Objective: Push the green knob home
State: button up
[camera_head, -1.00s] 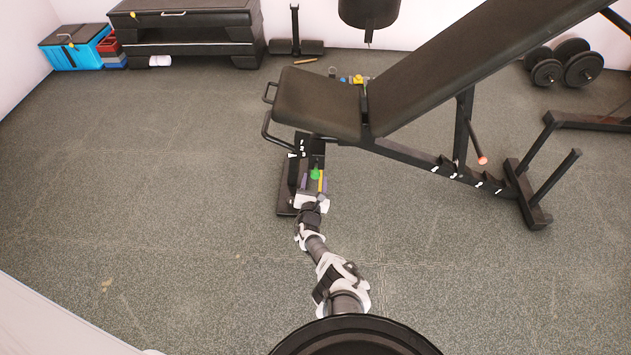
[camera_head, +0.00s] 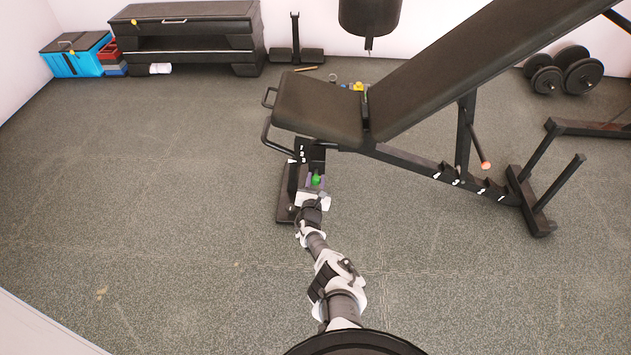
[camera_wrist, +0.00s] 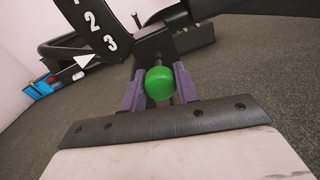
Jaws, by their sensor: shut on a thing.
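The green knob (camera_head: 316,180) is at the front foot end of the weight bench (camera_head: 318,104), below the seat. In the wrist view the round green knob (camera_wrist: 159,84) sits between the two purple fingers of my gripper (camera_wrist: 160,72). The fingers are shut on the knob, one on each side. The knob's shaft is mostly hidden behind it. In the head view my gripper (camera_head: 316,182) reaches the knob from the front. A black plate marked 1, 2, 3 (camera_wrist: 92,28) with a white arrow stands left of the knob.
The bench seat overhangs just beyond my gripper. The bench's black foot (camera_head: 284,208) lies left of my wrist. The floor to the left is open.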

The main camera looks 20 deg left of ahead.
grip_shut()
jog(key=shift+w, duration=0.1)
jog(key=shift+w+a+f+b, duration=0.2)
jog(key=shift+w+b, duration=0.3)
jog(key=shift+b, duration=0.45)
jog(key=shift+w+b, duration=0.3)
jog(key=shift+w+r, duration=0.1)
jog(key=shift+r, duration=0.15)
jog(key=o, duration=1)
grip_release()
jog(key=shift+a, duration=0.1)
